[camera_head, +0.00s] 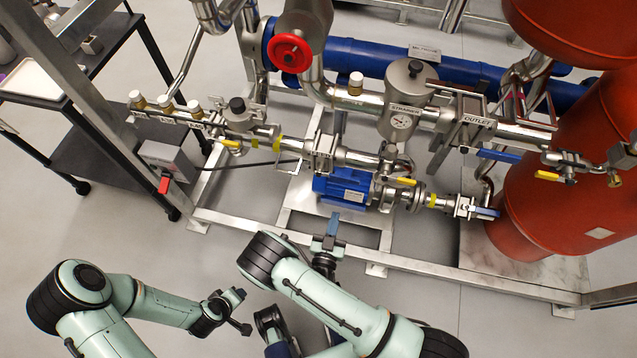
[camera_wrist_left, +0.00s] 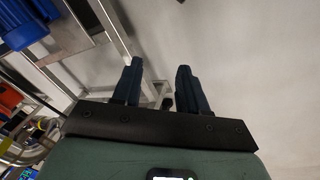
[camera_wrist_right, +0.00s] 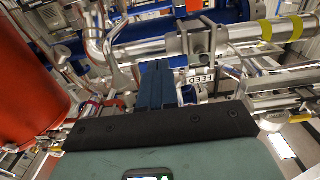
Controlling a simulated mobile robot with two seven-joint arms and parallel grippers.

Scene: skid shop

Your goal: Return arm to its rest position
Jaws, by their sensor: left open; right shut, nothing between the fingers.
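My right gripper (camera_head: 332,226) shows in the head view in front of the blue motor (camera_head: 343,187), at the front edge of the skid frame. Its two dark blue fingers are together and empty, which the right wrist view (camera_wrist_right: 157,84) also shows. Pipes and a FEED label lie beyond them. My left gripper (camera_head: 241,308) is low in the head view, over bare floor in front of the skid. Its fingers stand apart with nothing between them in the left wrist view (camera_wrist_left: 160,88). Whether the right fingers touch the motor or frame I cannot tell.
The metal skid frame (camera_head: 420,262) carries pipes, valves and a strainer (camera_head: 408,95). A red-brown tank (camera_head: 570,170) stands at the right. A dark cart (camera_head: 95,130) and a grey switch box (camera_head: 170,160) are at the left. Floor in front is clear.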

